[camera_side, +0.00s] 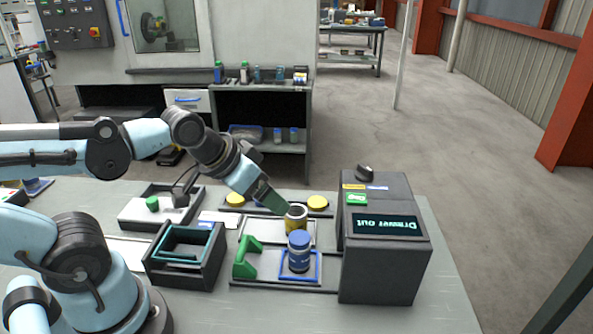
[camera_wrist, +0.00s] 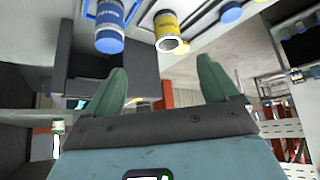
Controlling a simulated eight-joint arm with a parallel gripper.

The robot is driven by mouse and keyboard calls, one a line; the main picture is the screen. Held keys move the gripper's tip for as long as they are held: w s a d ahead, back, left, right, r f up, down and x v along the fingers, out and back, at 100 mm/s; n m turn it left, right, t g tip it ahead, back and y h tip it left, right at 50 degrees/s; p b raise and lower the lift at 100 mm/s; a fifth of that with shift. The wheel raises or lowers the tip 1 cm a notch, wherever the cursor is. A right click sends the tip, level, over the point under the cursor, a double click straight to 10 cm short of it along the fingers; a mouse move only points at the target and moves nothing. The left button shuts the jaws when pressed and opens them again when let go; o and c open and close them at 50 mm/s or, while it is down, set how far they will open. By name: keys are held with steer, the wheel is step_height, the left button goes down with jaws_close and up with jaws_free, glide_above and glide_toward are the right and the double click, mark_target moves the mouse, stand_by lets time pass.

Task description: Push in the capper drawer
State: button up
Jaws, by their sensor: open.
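The capper (camera_side: 385,262) is a dark box at the right, and its display (camera_side: 387,224) reads "Drawer out". Its grey drawer (camera_side: 262,272) extends left from the box, with an upright green handle (camera_side: 245,257) at its left end. A blue-lidded jar (camera_side: 299,252) stands on the drawer inside a blue square outline; it also shows in the wrist view (camera_wrist: 110,26). My gripper (camera_side: 277,203) is above and behind the drawer, close to a yellow open-topped jar (camera_side: 296,218). Its green fingers are apart and empty in the wrist view (camera_wrist: 163,88). I cannot tell whether it touches the yellow jar.
A dark open-topped box with a teal frame (camera_side: 185,245) stands left of the handle, with a narrow gap between. A white-topped fixture with a green knob (camera_side: 152,203) stands behind it. Yellow discs (camera_side: 318,203) lie at the back. The bench front (camera_side: 250,315) is clear.

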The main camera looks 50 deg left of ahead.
mark_target(241, 248)
steer(key=shift+c, duration=0.2)
stand_by(0.3)
steer(key=shift+c, duration=1.1)
steer(key=n, duration=0.1)
steer(key=s+a+n+g, duration=0.1)
steer(key=s+n+g, duration=0.1)
steer(key=shift+s+a+r, duration=0.1)
steer(key=shift+a+r, duration=0.15)
steer(key=c, duration=0.5)
steer(key=s+n+g, duration=0.1)
steer(key=s+r+n+g+h, duration=0.1)
steer(key=s+n, duration=0.1)
steer(key=s+r+n+g, duration=0.1)
steer(key=n, duration=0.1)
steer(key=shift+s+a, duration=0.15)
steer(key=shift+a, duration=0.2)
steer(key=shift+c, duration=0.6)
steer(key=shift+n+g+h, duration=0.3)
steer(key=shift+n, duration=0.2)
steer(key=shift+w+d+f, duration=0.15)
steer(key=shift+d+f, duration=0.15)
steer(key=shift+f, duration=1.6)
steer(key=shift+w+d+f, duration=0.15)
steer(key=shift+d+f, duration=0.15)
steer(key=shift+f, duration=1.6)
steer(key=shift+w+d+f, duration=0.15)
steer(key=shift+d+f, duration=0.15)
steer(key=shift+f, duration=1.6)
steer(key=shift+c, duration=0.3)
jaws_close()
